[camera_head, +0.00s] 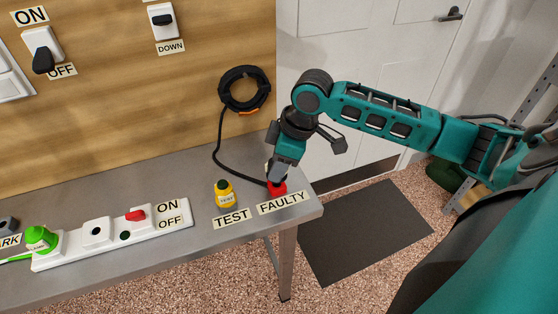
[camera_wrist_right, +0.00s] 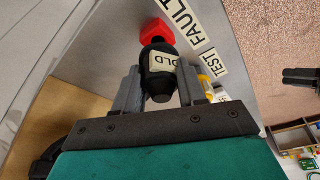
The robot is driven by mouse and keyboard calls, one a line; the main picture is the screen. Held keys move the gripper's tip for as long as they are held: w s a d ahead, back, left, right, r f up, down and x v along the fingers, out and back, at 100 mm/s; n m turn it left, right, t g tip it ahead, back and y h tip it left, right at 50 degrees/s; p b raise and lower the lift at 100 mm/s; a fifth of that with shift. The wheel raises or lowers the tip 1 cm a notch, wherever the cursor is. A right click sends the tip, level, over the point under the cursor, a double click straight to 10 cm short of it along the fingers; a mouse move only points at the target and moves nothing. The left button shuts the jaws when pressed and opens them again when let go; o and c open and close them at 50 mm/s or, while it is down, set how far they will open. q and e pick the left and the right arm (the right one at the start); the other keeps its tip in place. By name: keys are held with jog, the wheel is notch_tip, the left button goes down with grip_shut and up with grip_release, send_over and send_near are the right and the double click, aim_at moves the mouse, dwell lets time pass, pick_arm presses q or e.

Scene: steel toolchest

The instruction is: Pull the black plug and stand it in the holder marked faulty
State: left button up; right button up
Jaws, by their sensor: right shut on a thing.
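The black plug (camera_wrist_right: 160,72), with a pale label reading "OLD", is between the fingers of my right gripper (camera_wrist_right: 158,88). In the head view my right gripper (camera_head: 278,174) points down over the red holder (camera_head: 278,188), behind the FAULTY label (camera_head: 283,203), and mostly hides the plug. The plug's far end meets the red holder (camera_wrist_right: 157,30) in the wrist view; how deep it sits I cannot tell. Its black cord (camera_head: 235,170) runs to a coil on the wall. The white socket strip (camera_head: 70,257) has an empty socket (camera_head: 97,232).
A yellow holder (camera_head: 225,195) stands left of the red one, behind the TEST label (camera_head: 231,217). A green plug (camera_head: 40,238) and a red switch (camera_head: 136,215) are on the strip. The bench's right edge is close to the red holder.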

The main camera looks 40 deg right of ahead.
jog(key=shift+f, duration=1.5)
jog(key=o, duration=1.2)
jog(key=shift+o, duration=0.2)
jog(key=shift+r, duration=0.1)
jog(key=v, duration=1.2)
jog(key=shift+r, duration=0.35)
jog(key=shift+d, duration=0.1)
jog(key=shift+s, duration=0.1)
